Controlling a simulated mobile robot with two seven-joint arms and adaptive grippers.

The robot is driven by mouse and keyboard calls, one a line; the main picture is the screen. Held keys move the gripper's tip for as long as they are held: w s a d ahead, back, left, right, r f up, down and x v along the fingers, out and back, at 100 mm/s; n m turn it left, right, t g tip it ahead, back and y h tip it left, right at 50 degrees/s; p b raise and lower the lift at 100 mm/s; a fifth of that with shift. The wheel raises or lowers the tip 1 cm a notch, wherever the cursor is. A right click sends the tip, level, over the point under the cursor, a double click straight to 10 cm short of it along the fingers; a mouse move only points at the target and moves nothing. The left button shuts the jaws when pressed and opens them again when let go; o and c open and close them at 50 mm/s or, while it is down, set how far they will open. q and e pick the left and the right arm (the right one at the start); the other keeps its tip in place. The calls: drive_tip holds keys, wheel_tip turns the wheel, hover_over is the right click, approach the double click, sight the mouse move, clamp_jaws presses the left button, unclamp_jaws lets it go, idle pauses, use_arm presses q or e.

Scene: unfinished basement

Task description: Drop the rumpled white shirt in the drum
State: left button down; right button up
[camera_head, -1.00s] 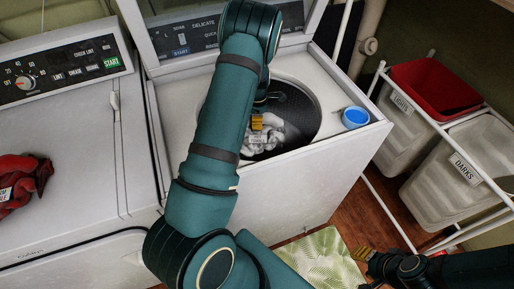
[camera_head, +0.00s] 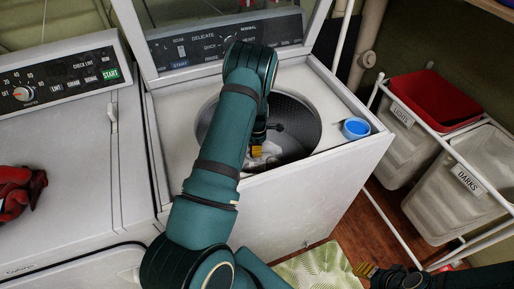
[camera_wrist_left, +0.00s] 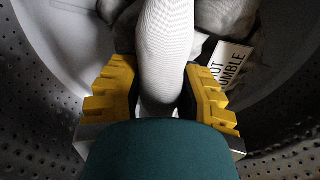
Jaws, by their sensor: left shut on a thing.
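The white shirt (camera_wrist_left: 162,45) hangs between the yellow fingers of my left gripper (camera_wrist_left: 160,95) in the left wrist view, with the perforated drum wall around it. A white tag with dark print (camera_wrist_left: 228,63) shows beside the right finger. In the head view my left gripper (camera_head: 257,151) is inside the mouth of the drum (camera_head: 297,122), shut on the shirt. Only a little of the shirt (camera_head: 270,150) shows there; my arm and the rim hide the rest. My right gripper (camera_head: 366,270) is at the lower right, outside the washer, and its jaws are too small to read.
A blue cup (camera_head: 355,128) stands on the washer top (camera_head: 345,105) right of the drum. The raised lid is behind. A red garment (camera_head: 20,188) lies on the dryer at left. Bins labelled lights (camera_head: 398,135) and darks (camera_head: 455,195) stand in a white rack at right.

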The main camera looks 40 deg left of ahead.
use_arm(q)
drive_tip(key=shift+f+b, duration=0.3)
drive_tip(key=shift+f, duration=0.15)
drive_tip(key=shift+f, duration=0.1)
drive_tip(key=c, duration=0.7)
unclamp_jaws()
drive_tip(key=shift+r+p, duration=0.4)
drive_tip(key=shift+r, duration=0.15)
wheel_tip(320, 180, up, 11)
drive_tip(key=shift+f+p, duration=0.1)
drive_tip(key=shift+p, duration=0.95)
drive_tip(key=shift+r, duration=0.7)
